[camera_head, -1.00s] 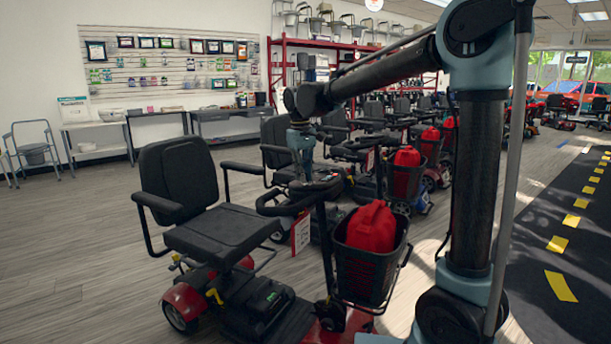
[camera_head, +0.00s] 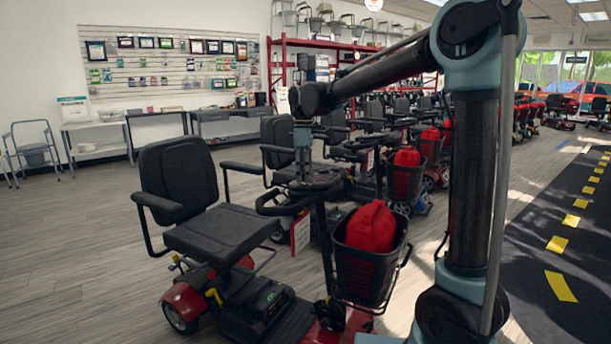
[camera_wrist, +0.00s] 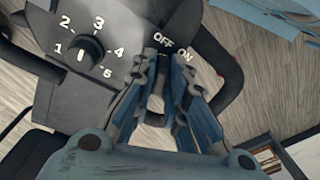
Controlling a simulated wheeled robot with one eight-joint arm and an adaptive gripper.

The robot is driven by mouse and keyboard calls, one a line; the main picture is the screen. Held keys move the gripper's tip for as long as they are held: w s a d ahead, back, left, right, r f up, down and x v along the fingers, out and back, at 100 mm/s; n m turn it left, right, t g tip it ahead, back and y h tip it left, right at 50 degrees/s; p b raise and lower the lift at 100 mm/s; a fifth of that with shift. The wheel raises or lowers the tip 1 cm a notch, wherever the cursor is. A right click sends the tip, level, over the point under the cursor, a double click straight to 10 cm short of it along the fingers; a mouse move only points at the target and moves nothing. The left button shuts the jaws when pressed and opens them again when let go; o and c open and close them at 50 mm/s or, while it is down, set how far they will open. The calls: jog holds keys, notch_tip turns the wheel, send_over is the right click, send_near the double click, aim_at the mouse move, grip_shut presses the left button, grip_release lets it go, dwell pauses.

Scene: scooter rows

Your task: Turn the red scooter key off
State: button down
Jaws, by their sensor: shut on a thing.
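The red scooter (camera_head: 185,300) with a black seat stands in front of me, its tiller console facing up under my arm. In the wrist view the dark console (camera_wrist: 55,75) shows a numbered dial and white OFF and ON marks. My gripper (camera_wrist: 166,62) reaches down to the console right at these marks, its blue-grey fingers close together. It is shut on the key (camera_wrist: 158,88), a dark piece mostly hidden between the fingers. I cannot tell which mark the key points to. In the head view my gripper (camera_head: 303,172) is over the handlebar.
A black basket (camera_head: 365,275) with a red bag (camera_head: 371,228) hangs on the scooter's front, close to my arm. More scooters stand in a row behind. The grey floor at left is clear.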

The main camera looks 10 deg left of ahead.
jog(key=shift+w+n, duration=0.1)
jog(key=shift+n, duration=0.8)
jog(key=c, duration=1.6)
grip_release()
notch_tip(320, 180, up, 12)
jog(key=w, duration=0.1)
jog(key=shift+a, duration=0.1)
